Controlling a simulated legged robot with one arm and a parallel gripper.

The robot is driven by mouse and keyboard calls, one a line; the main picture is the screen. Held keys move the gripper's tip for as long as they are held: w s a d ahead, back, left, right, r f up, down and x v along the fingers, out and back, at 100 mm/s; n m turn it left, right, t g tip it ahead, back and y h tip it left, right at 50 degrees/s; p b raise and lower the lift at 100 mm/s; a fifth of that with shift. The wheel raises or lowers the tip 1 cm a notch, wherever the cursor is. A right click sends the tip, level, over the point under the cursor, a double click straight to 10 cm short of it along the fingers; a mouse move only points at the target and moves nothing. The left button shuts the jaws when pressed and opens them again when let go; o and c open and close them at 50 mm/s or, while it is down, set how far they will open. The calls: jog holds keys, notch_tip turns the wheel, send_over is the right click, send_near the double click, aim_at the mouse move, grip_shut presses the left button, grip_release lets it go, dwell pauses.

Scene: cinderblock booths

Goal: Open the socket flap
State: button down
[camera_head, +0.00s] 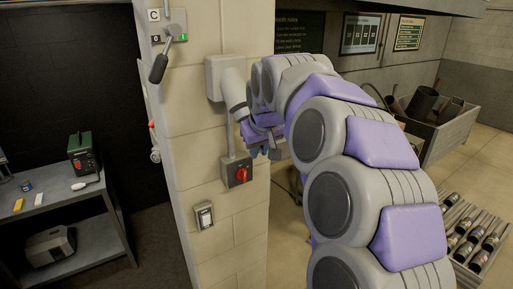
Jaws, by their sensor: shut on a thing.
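A grey wall socket (215,78) is mounted on the cinderblock pillar, with a slanted round housing (234,92) pointing down to the right. My gripper (261,148) is at the lower right end of this housing, beside the pillar face. It is shut on what appears to be the socket flap at that end. My own wrist and arm cover most of this spot, so the fingertips, the flap's edge and how far it stands open cannot be made out.
Below are a red rotary switch (240,174) and a small grey wall box (204,215). A lever switch (160,65) sits at the upper left. A shelf (75,193) stands left; a scrap bin (445,135) and a crate of cylinders (470,235) stand right.

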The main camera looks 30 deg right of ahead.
jog(key=s+r+g, duration=0.1)
jog(key=s+r, duration=0.1)
jog(key=shift+s+r, duration=0.25)
jog(key=shift+s, duration=0.1)
dwell(0.4)
jog(key=shift+r, duration=0.1)
dwell(0.4)
jog(key=shift+s, duration=0.1)
dwell(0.9)
jog(key=c, duration=1.1)
grip_release()
jog(key=shift+s+d, duration=0.1)
jog(key=shift+s, duration=0.05)
